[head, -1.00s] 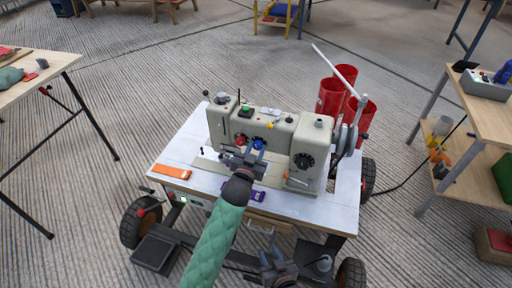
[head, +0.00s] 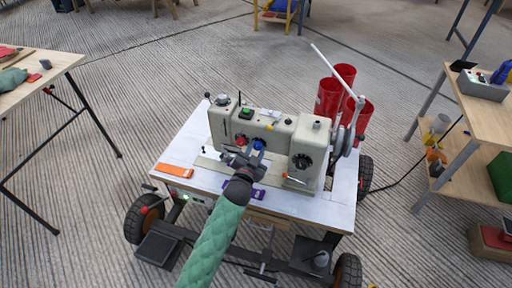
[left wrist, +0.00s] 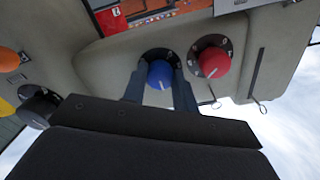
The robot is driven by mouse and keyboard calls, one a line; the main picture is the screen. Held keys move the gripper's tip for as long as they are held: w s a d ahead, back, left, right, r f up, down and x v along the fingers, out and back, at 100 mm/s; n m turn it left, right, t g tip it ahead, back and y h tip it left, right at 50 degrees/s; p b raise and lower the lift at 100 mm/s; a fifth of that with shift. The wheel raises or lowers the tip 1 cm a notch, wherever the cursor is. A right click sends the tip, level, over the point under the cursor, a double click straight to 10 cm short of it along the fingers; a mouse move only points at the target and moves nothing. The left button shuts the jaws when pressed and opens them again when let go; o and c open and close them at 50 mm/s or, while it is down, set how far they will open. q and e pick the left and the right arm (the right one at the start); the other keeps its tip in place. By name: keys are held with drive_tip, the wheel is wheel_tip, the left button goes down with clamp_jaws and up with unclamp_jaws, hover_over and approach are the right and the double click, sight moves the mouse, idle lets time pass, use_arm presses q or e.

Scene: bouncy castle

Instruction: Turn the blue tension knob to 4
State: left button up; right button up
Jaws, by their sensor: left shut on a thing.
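The sewing machine (head: 275,138) is cream and stands on a white-topped cart. Its blue knob (head: 259,144) sits on the front face, just right of a red knob (head: 241,140). My left gripper (head: 250,151) reaches the front of the machine and is shut on the blue knob. In the left wrist view the blue knob (left wrist: 160,73) lies between the two fingers, with a white pointer line on its face. The red knob (left wrist: 213,62) is beside it, outside the fingers. The dial marks around the blue knob are partly hidden and too small to read. My right gripper is not in view.
An orange object (head: 174,171) and a purple object (head: 245,191) lie on the cart top (head: 210,185). A black dial (head: 302,161) and handwheel (head: 341,142) are at the machine's right. Red cylinders (head: 329,97) stand behind. Side tables are left and right.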

use_arm(q)
drive_tip(key=m+p, duration=0.2)
drive_tip(key=m, duration=0.1)
drive_tip(key=shift+r, duration=0.25)
drive_tip(key=m+p, duration=0.2)
drive_tip(key=m, duration=0.2)
drive_tip(key=shift+f+m, duration=0.1)
drive_tip(key=shift+m, duration=0.7)
drive_tip(key=shift+m+p, duration=0.3)
drive_tip(key=shift+m, duration=0.1)
drive_tip(key=o, duration=1)
drive_tip(key=shift+f, duration=0.1)
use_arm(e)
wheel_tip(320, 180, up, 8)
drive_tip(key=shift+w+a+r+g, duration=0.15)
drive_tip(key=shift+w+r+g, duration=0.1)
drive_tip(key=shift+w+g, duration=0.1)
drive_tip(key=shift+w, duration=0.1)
use_arm(q)
drive_tip(key=shift+s, duration=0.1)
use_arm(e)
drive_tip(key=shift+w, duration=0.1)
